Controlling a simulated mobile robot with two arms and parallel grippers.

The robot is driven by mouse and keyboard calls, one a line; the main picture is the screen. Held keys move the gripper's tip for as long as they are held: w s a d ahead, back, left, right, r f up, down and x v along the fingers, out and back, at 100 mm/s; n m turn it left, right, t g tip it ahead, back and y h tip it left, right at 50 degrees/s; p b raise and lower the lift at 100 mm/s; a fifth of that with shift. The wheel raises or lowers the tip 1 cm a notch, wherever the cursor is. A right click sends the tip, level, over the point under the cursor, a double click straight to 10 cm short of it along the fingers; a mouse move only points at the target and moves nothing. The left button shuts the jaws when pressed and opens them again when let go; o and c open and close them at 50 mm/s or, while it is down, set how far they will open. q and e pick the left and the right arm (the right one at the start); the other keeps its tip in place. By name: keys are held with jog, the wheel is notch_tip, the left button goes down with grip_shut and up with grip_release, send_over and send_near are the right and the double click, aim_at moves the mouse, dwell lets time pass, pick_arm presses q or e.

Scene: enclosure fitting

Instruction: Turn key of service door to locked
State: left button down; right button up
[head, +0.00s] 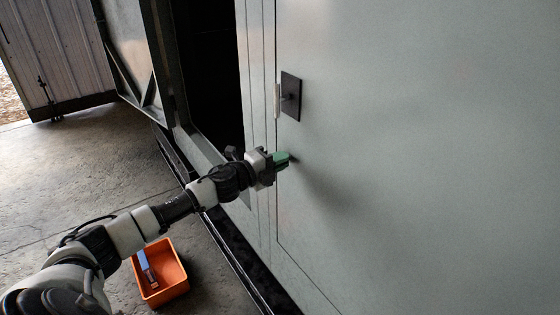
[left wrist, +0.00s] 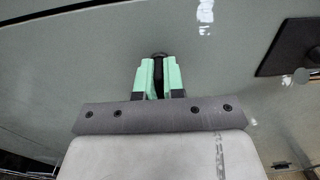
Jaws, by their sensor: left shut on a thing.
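The service door (head: 400,150) is a large grey-green panel that fills the right of the head view; it also shows in the left wrist view (left wrist: 100,60). My left gripper (head: 283,159) is at the door's left part, below the dark handle plate. In the left wrist view its green fingers (left wrist: 159,78) are closed on a dark key (left wrist: 158,57), whose round end shows at the door surface. The fingers hide most of the key, and I cannot tell its turn angle. My right gripper is in neither view.
A black handle plate (head: 291,96) with a light lever sits on the door above my gripper. An orange bin (head: 178,290) holding a flat item stands on the concrete floor (head: 80,190). A dark opening (head: 210,70) lies left of the door.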

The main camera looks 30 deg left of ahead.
pick_arm(q)
jog(key=c, duration=1.2)
grip_release()
jog(key=shift+c, duration=0.2)
jog(key=shift+s+a+f, duration=0.15)
jog(key=shift+s, duration=0.15)
jog(key=b+v, duration=0.4)
jog(key=v, duration=0.6)
